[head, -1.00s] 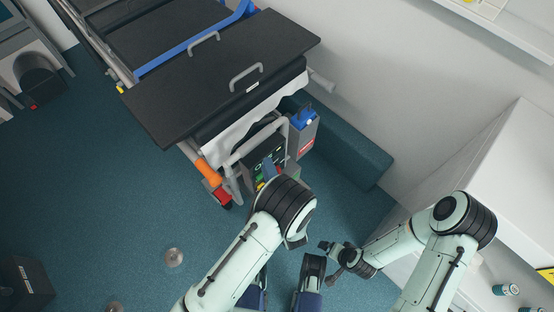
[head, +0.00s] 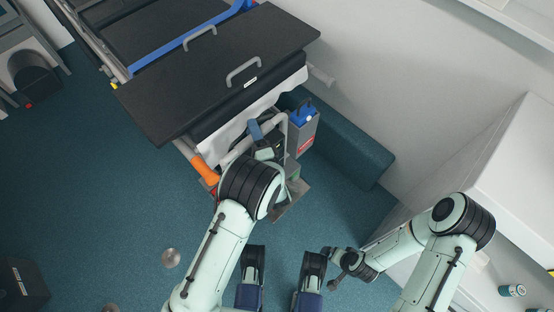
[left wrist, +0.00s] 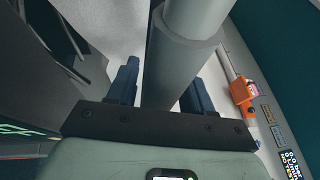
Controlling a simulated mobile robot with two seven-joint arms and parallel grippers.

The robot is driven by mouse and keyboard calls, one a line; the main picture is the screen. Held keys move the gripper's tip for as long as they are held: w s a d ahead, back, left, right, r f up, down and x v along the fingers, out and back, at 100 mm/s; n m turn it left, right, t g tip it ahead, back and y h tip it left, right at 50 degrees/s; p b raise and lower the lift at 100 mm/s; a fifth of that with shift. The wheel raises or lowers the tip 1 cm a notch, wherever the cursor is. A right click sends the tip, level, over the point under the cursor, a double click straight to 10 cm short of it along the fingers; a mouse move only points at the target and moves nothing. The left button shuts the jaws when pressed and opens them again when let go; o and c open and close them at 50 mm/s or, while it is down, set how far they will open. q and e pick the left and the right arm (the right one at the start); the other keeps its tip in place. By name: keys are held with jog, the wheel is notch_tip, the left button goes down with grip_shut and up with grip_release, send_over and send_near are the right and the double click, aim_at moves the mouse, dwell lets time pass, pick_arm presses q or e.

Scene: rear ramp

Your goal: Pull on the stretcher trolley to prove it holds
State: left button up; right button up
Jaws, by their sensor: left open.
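The stretcher trolley (head: 165,110) stands at the upper left, with a dark flat top and a grey tube frame at its near end. My left gripper (head: 258,135) is at that end frame, partly hidden by my own arm. In the left wrist view a thick grey tube (left wrist: 185,60) of the frame runs between the two fingers of my left gripper (left wrist: 160,88). The fingers are open, one on each side of the tube; contact cannot be told. My right gripper (head: 334,267) is low in the head view, away from the trolley, its jaws too small to judge.
An orange part (head: 205,168) is on the trolley's near corner. A grey box with a blue top (head: 302,128) stands beside the frame, near a teal bench (head: 350,150) along the wall.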

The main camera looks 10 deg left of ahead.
pick_arm(q)
grip_shut()
jog(key=shift+s+d+f, duration=0.1)
jog(key=shift+s+d, duration=0.35)
jog(key=shift+d, duration=0.3)
dwell(0.6)
jog(key=shift+w+a+p, duration=0.3)
jog(key=shift+w+a, duration=0.1)
jog(key=o, duration=0.6)
grip_release()
jog(key=shift+a, duration=0.15)
jog(key=shift+o, duration=0.2)
